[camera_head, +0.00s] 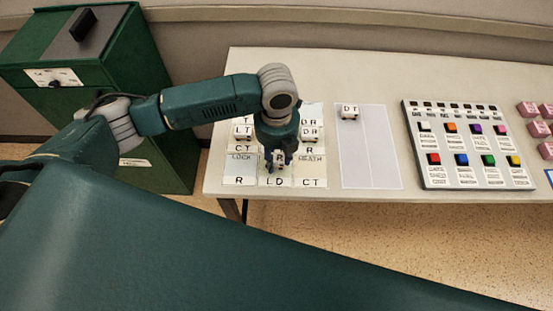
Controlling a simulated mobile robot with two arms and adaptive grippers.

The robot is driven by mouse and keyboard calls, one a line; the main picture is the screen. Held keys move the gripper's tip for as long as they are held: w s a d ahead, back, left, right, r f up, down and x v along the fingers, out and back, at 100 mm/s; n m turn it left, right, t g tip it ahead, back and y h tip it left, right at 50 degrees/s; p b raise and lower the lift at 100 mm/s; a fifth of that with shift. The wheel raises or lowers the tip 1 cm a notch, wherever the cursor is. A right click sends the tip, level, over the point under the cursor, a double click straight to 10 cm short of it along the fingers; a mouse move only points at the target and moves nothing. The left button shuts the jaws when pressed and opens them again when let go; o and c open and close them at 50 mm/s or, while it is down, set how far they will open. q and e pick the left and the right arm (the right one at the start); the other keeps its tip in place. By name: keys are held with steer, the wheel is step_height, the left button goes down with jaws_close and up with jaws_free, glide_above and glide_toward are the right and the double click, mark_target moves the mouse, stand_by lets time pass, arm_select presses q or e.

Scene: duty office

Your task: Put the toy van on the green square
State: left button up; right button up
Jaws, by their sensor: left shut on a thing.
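My left gripper (279,158) points down over a sheet of lettered cells on the table. It is shut on a small white piece marked R (280,161), at the middle cell of the front row; its fingers partly hide the piece. I cannot tell whether the piece touches the sheet. Similar small white pieces show beside it, and one marked DT (350,112) stands on a pale panel to the right. No piece is clearly recognisable as a toy van at this size. A green square (488,160) is on the grey board, in its front row. My right gripper is out of view.
The white table (320,66) carries the sheet (239,170), the mostly bare pale panel (370,160) and the board (437,181) with coloured squares. Several pink blocks (527,109) lie at the right edge. A green cabinet (150,100) stands left of the table.

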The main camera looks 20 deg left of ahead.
mark_target(277, 158)
arm_select(q)
step_height(277, 158, down, 2)
steer(key=shift+f, duration=0.25)
steer(key=o, duration=1.1)
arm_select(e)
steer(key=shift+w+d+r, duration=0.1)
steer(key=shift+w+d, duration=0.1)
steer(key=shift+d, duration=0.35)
arm_select(q)
step_height(277, 158, up, 12)
steer(key=shift+r+b, duration=0.25)
steer(key=shift+b, duration=0.65)
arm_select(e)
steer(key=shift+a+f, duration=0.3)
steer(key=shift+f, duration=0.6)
